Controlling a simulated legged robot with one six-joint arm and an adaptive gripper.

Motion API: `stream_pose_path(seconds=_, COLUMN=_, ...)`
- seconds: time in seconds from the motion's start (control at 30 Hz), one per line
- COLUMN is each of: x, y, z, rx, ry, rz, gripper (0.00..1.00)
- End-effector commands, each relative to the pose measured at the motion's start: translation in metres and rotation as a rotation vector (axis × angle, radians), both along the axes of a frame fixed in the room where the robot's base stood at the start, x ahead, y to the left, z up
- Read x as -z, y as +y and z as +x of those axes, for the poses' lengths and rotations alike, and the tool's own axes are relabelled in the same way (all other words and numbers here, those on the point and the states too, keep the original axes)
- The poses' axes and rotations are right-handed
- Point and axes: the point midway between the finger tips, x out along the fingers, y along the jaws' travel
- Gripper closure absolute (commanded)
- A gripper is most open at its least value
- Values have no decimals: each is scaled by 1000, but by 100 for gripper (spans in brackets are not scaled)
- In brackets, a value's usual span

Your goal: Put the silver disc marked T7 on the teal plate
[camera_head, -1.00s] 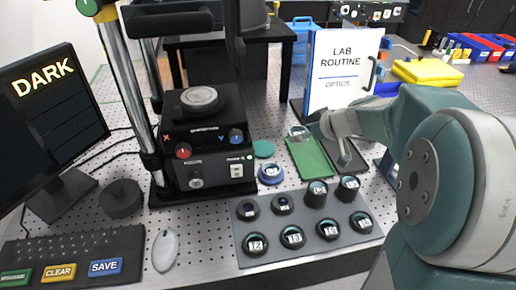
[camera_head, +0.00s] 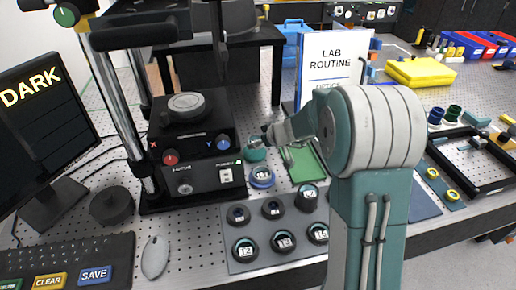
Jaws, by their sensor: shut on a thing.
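The small round teal plate (camera_head: 257,154) lies on the perforated table, just right of the black instrument. My gripper (camera_head: 264,140) is above it, close to its far edge. It is shut on a small silvery disc (camera_head: 256,143), seen almost edge-on and mostly hidden by the fingers. I cannot read a mark on the disc. I cannot tell whether the disc touches the plate.
A blue ring holder (camera_head: 262,178) stands just in front of the plate. A grey tray (camera_head: 236,262) with several black labelled pots is nearer. The black instrument (camera_head: 190,150) stands left. A green mat (camera_head: 309,166) and a white LAB ROUTINE sign (camera_head: 332,58) are right.

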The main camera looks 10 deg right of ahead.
Motion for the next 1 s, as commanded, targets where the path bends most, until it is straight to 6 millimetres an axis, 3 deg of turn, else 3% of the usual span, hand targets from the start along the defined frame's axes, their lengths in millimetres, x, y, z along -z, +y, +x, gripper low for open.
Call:
stream_pose_path(seconds=0.17, x=27, y=3, z=-1, rx=-2, ry=4, rz=-2, gripper=80)
stream_pose_path(seconds=0.53, x=32, y=2, z=-1, rx=-3, ry=2, rz=-1, gripper=80)
stream_pose_path(seconds=0.57, x=32, y=2, z=-1, rx=-2, ry=1, rz=-2, gripper=9)
stream_pose_path(seconds=0.6, x=31, y=1, z=-1, rx=-1, ry=2, rz=-1, gripper=0)
stream_pose_path(seconds=1.0, x=31, y=1, z=-1, rx=-2, ry=1, rz=-5, gripper=0)
